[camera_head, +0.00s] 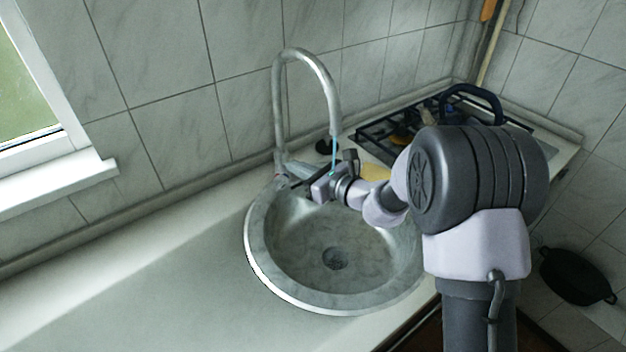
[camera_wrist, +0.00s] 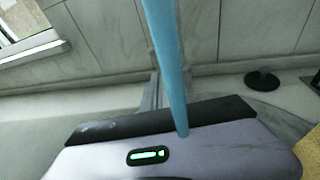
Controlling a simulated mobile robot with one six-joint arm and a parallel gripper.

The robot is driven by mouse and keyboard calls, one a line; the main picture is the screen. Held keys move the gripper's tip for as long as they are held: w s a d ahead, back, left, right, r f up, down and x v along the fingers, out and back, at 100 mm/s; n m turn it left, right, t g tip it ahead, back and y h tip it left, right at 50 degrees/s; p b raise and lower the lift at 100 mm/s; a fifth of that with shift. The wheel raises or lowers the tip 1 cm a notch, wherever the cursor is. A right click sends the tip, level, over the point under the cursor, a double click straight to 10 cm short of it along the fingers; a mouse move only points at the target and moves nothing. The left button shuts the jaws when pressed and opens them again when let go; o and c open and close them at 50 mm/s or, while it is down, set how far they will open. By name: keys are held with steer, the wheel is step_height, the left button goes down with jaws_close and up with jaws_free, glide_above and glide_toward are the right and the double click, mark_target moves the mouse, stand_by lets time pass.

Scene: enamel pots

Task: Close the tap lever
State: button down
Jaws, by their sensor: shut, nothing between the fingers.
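The metal tap (camera_head: 278,120) stands behind the round sink (camera_head: 262,262), its tall curved spout reaching over the basin. A thin blue stream of water (camera_head: 334,152) runs from the spout. In the wrist view this stream (camera_wrist: 165,50) crosses in front of my gripper's body. The tap lever (camera_head: 299,170) seems to be the grey piece at the tap's base, partly hidden by my gripper. My gripper (camera_head: 309,184) is shut and empty, close to the tap base above the basin's back edge. In the wrist view its dark fingers (camera_wrist: 160,121) point toward the grey tap base (camera_wrist: 150,92). I cannot tell whether they touch the lever.
A gas stove (camera_head: 385,128) with dark grates is at the back right. A yellow item (camera_head: 375,172) lies right of the sink. A small dark round object (camera_wrist: 262,80) is near the wall. A black pan (camera_head: 575,276) is lower right. The counter left of the sink is clear.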

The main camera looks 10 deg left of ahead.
mark_target(280, 161)
steer(key=shift+w+a+r, duration=0.1)
steer(key=shift+w+a, duration=0.2)
steer(key=shift+a, duration=0.25)
steer(key=shift+w+a+r, duration=0.1)
steer(key=shift+w+a, duration=0.15)
steer(key=shift+a, duration=0.3)
